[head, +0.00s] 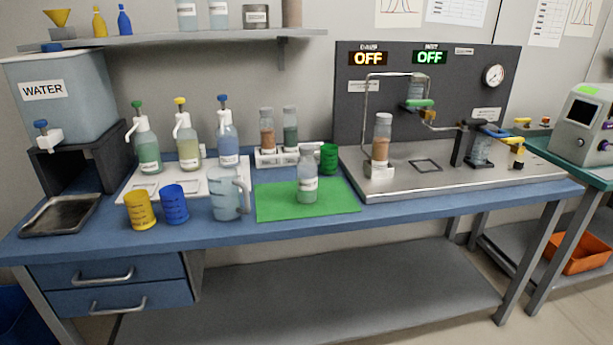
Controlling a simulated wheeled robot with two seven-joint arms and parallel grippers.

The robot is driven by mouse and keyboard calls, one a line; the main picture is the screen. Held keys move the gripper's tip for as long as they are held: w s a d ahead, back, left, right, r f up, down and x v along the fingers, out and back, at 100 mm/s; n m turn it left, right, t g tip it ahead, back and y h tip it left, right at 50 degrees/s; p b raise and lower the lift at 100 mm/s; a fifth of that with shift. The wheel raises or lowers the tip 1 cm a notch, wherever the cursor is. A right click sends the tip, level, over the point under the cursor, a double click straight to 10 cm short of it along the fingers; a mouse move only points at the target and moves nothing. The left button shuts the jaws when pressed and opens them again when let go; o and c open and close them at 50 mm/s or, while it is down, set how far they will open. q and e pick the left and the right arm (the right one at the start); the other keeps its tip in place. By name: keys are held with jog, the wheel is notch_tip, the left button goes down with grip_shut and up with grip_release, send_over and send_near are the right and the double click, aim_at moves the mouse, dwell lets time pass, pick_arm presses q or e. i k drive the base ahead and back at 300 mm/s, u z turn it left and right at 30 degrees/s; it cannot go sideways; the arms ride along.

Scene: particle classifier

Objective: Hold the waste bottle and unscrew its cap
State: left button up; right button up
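A small clear bottle (307,188) with a white label stands upright on a green mat (275,204) near the middle of the bench. Its wide pale cap (307,149) sits on top. The label is too small to read, so I cannot be sure that this is the waste bottle. Another clear vessel (481,150) stands on the right of the steel apparatus tray, below a blue part. Neither of my grippers shows in the head view.
A green cup (328,158) stands right behind the bottle, and a clear jug (226,200) stands left of the mat. Yellow (140,210) and blue (174,204) cups and several pump bottles are farther left. The mat's front is clear.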

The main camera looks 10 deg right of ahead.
aim_at(306, 167)
jog(key=k, duration=0.3)
jog(key=z, duration=1)
jog(key=i, duration=1)
jog(key=u, duration=0.55)
